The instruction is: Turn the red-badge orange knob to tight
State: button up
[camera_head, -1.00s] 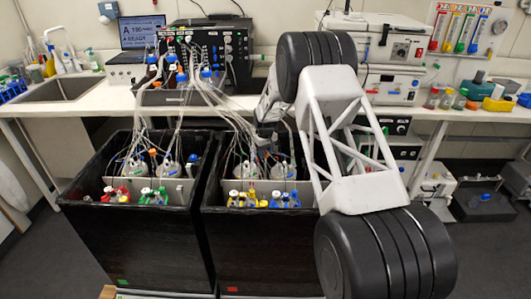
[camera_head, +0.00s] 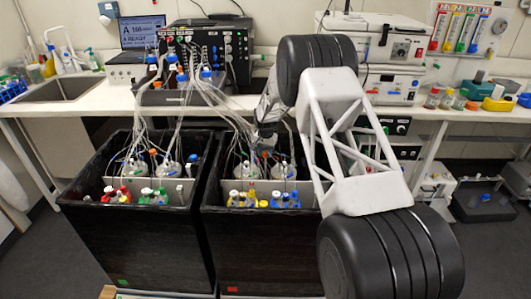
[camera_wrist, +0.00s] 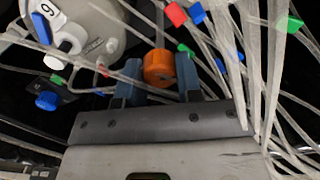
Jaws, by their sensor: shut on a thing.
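The orange knob (camera_wrist: 159,68) sits between the two blue-grey fingers of my gripper (camera_wrist: 160,84) in the wrist view. My gripper is shut on the knob, with a finger on each side. In the head view my gripper (camera_head: 264,143) reaches down into the right black box (camera_head: 262,250), which carries a red badge (camera_head: 232,290) on its lower front. The knob cannot be made out clearly there among the tubes. Any tightness mark on the knob is not visible.
Pale tubes crowd around my gripper, with red, blue and green clips (camera_wrist: 175,14). A vessel with a "9" label (camera_wrist: 47,10) is at the upper left of the wrist view. The left black box (camera_head: 135,240) has a green badge (camera_head: 123,282). A bench (camera_head: 440,114) stands behind.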

jog(key=shift+m, duration=1.1)
jog(key=o, duration=0.9)
jog(key=shift+r, duration=0.15)
jog(key=shift+r, duration=3.8)
jog(key=shift+r, duration=0.1)
